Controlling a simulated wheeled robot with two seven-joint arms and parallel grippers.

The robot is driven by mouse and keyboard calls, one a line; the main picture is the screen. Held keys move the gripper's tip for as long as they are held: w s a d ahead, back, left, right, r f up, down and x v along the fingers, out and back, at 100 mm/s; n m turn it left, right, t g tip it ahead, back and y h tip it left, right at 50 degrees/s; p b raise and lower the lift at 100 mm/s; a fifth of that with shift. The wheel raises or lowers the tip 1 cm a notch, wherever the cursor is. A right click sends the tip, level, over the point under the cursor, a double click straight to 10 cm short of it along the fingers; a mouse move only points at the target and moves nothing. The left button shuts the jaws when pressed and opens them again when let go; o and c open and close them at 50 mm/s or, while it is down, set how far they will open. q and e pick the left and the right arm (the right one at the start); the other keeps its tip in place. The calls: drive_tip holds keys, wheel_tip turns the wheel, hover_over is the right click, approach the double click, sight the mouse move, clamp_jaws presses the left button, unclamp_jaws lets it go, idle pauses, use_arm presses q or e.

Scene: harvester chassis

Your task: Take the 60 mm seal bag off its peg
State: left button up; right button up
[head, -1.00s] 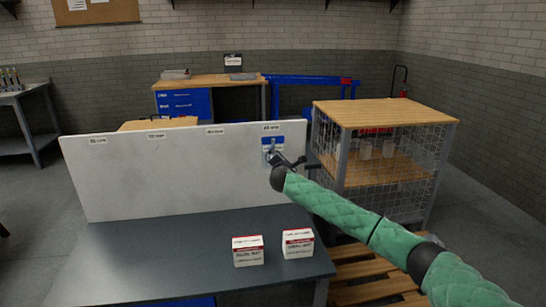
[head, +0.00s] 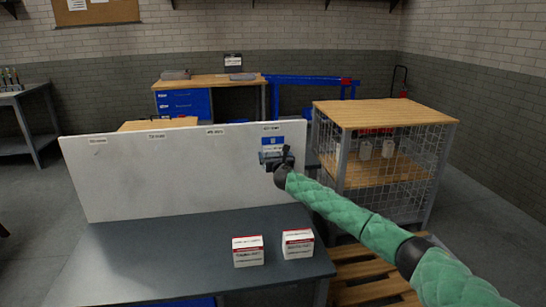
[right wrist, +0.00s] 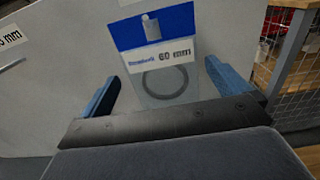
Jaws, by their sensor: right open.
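The 60 mm seal bag (head: 273,141) hangs at the right end of the white board (head: 170,175), under a small label. In the right wrist view the bag (right wrist: 163,72) has a blue header, a "60 mm" label and a clear pouch with a dark ring. The peg (right wrist: 151,27) pokes through its header. My right gripper (head: 272,157) is at the bag's lower part in the head view. In the right wrist view its blue fingers (right wrist: 161,80) are open, one on each side of the pouch, with gaps between. My left gripper is not in view.
Two white and red boxes (head: 248,251) (head: 298,243) stand on the dark bench (head: 190,255) in front of the board. A wire-mesh cage with a wooden top (head: 385,111) stands close to the right. The bench's left part is clear.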

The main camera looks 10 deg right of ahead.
sight(273, 150)
drive_tip(key=shift+w, duration=2.45)
drive_tip(key=c, duration=0.7)
drive_tip(key=shift+r, duration=0.25)
drive_tip(key=s+r, duration=0.1)
drive_tip(key=s, duration=1.7)
